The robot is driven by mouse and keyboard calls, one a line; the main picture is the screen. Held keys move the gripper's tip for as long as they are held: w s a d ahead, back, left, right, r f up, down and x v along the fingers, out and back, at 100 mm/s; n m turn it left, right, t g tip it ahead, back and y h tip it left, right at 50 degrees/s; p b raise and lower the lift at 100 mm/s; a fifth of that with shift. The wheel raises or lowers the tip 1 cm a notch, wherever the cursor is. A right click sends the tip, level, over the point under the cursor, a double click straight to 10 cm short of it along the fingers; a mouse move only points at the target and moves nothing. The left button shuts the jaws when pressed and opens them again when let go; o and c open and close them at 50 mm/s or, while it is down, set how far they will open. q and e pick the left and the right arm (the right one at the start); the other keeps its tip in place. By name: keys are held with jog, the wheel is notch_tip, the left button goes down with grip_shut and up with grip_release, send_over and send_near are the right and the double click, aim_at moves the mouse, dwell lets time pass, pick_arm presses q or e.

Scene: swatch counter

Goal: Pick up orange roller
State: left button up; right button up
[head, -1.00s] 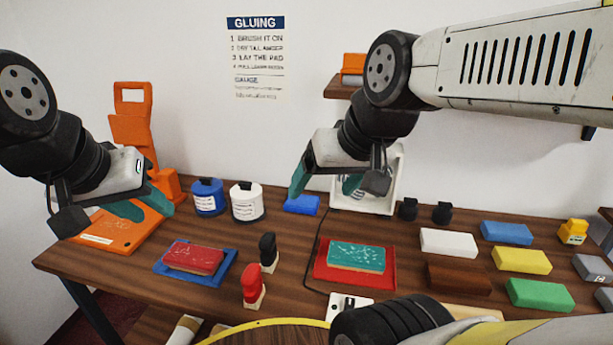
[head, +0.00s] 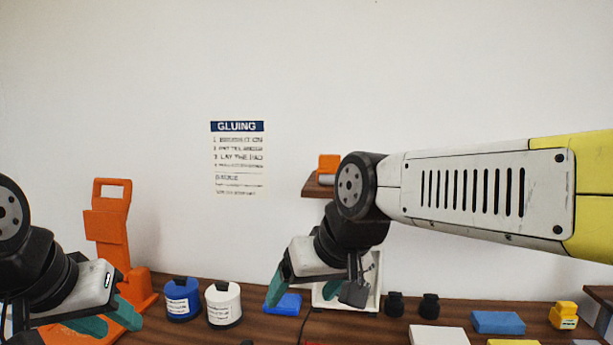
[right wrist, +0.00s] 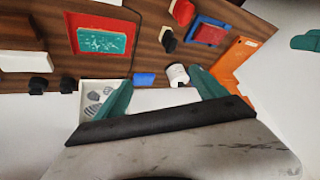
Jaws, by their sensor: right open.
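A small orange object with a grey-white lower part (head: 328,164), which looks like the orange roller, sits on a small brown wall shelf (head: 314,190). My right arm partly covers the shelf. My right gripper (head: 300,286) is open and empty, below and a little left of the shelf, in front of the wall above the back of the counter. In the right wrist view its teal fingers (right wrist: 163,92) stand apart with nothing between them; the roller is not visible there. My left gripper (head: 108,314) looks open and empty at the lower left, in front of an orange stand.
The orange stand (head: 108,225) rises at the left. A blue jar (head: 183,300), a white jar (head: 223,306) and a blue block (head: 283,304) stand along the counter's back. A white tray (head: 372,298) is behind my right gripper. Several coloured blocks lie at the right.

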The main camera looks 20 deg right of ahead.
jog(key=shift+o, duration=0.4)
notch_tip(320, 180, up, 21)
jog(key=m+g+h, duration=0.2)
jog(key=m+h, duration=0.2)
jog(key=m, duration=0.2)
send_over(330, 168)
jog(key=shift+s+a+f, duration=0.1)
jog(key=shift+s+a, duration=0.05)
jog(key=shift+a, duration=0.15)
jog(key=shift+d, duration=0.1)
jog(key=shift+w+d+f, duration=0.1)
jog(key=shift+w+f, duration=0.1)
jog(key=shift+w, duration=0.1)
jog(key=x, duration=0.7)
jog(key=shift+s+f, duration=0.1)
jog(key=shift+s, duration=0.1)
jog(key=shift+c, duration=0.4)
